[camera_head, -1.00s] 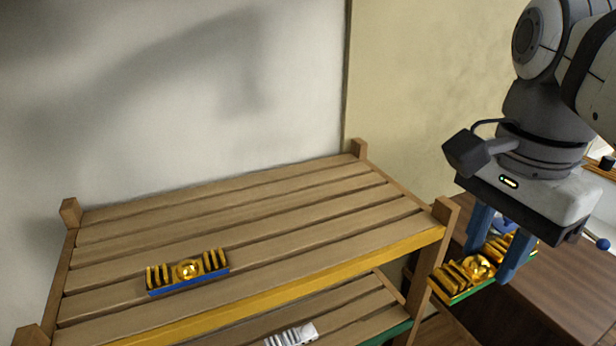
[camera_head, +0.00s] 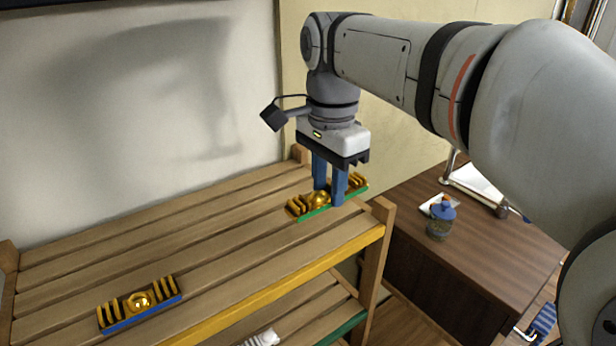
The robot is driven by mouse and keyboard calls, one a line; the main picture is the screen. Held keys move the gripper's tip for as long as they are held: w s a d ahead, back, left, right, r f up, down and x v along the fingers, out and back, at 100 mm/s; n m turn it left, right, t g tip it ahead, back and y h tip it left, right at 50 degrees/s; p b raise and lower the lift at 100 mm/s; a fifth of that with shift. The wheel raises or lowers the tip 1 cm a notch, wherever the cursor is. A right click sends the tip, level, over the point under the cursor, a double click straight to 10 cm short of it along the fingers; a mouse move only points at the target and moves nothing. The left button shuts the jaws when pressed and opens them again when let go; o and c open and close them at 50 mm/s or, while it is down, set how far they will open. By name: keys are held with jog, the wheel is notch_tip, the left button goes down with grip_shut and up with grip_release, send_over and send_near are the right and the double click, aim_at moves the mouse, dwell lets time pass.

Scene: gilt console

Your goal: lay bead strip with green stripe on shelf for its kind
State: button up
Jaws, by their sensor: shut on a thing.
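My gripper (camera_head: 329,190) is shut on a gold bead strip with a green stripe (camera_head: 303,208), its blue fingers on either side of the strip's middle. The strip is over the right end of the upper slatted shelf (camera_head: 225,245), which has a yellow front edge. I cannot tell whether the strip touches the slats. A similar gold strip with a blue stripe (camera_head: 140,303) lies at the left front of that shelf. The lower shelf (camera_head: 318,308) has a green front edge and holds a white ridged piece (camera_head: 262,338), partly cut off by the frame.
Wooden corner posts (camera_head: 378,225) rise above the upper shelf. A dark wood desk (camera_head: 490,240) stands to the right with a blue-topped jar (camera_head: 440,220). The middle of the upper shelf is clear. A wall stands behind the shelf.

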aim_at(317, 226)
jog(key=shift+w+a+f+p, duration=0.15)
jog(key=shift+w+a+f, duration=0.25)
jog(key=shift+w+f, duration=0.15)
jog(key=shift+w+a+f+p, duration=0.15)
jog(key=shift+w+a+f, duration=0.2)
jog(key=shift+w+f, duration=0.2)
jog(key=shift+s+f, duration=0.15)
jog(key=shift+f, duration=0.3)
jog(key=shift+w+f+p, duration=0.2)
jog(key=shift+f+p, duration=0.35)
jog(key=shift+f, duration=1.4)
jog(key=shift+f, duration=0.15)
jog(key=o, duration=1)
